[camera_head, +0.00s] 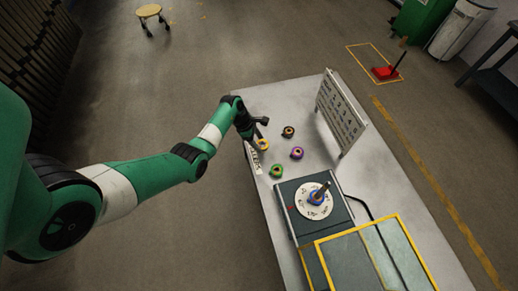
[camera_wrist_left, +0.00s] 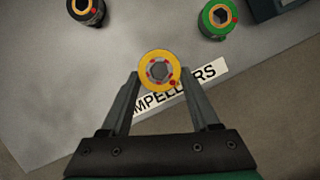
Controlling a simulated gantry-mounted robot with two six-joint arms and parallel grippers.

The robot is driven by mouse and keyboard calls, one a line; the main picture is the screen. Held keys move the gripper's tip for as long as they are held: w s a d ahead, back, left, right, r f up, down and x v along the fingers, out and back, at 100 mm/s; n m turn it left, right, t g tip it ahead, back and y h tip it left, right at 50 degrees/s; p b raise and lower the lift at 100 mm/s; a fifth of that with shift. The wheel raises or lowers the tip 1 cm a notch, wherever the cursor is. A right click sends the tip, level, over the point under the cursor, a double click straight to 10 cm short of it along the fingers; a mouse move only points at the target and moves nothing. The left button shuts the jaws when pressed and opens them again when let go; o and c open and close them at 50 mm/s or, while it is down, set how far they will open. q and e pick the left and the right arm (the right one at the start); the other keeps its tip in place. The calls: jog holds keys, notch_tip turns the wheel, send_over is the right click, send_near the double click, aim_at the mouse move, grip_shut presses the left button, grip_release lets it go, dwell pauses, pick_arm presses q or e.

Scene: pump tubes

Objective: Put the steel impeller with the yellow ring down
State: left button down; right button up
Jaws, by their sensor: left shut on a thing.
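The steel impeller with the yellow ring (camera_wrist_left: 159,71) sits between the fingertips of my left gripper (camera_wrist_left: 160,85) in the left wrist view. The gripper is shut on it, over the table's left edge area beside the white "IMPELLERS" label (camera_wrist_left: 180,90). In the head view the yellow-ringed impeller (camera_head: 263,144) shows just below the left gripper (camera_head: 257,132). Whether its underside touches the table cannot be told. My right gripper is in neither view.
Impellers with a green ring (camera_head: 277,171), a purple ring (camera_head: 297,153) and a dark body with an orange ring (camera_head: 288,132) stand nearby on the table (camera_head: 290,95). A pump unit with a round white disc (camera_head: 314,201) is nearer. An upright panel (camera_head: 341,113) stands at right.

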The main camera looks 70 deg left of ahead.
pick_arm(q)
jog(key=shift+a+f+b, duration=0.1)
jog(key=shift+f+b, duration=1)
jog(key=shift+f, duration=0.6)
jog(key=shift+w, duration=0.1)
jog(key=shift+f, duration=0.15)
jog(key=shift+c, duration=0.6)
grip_release()
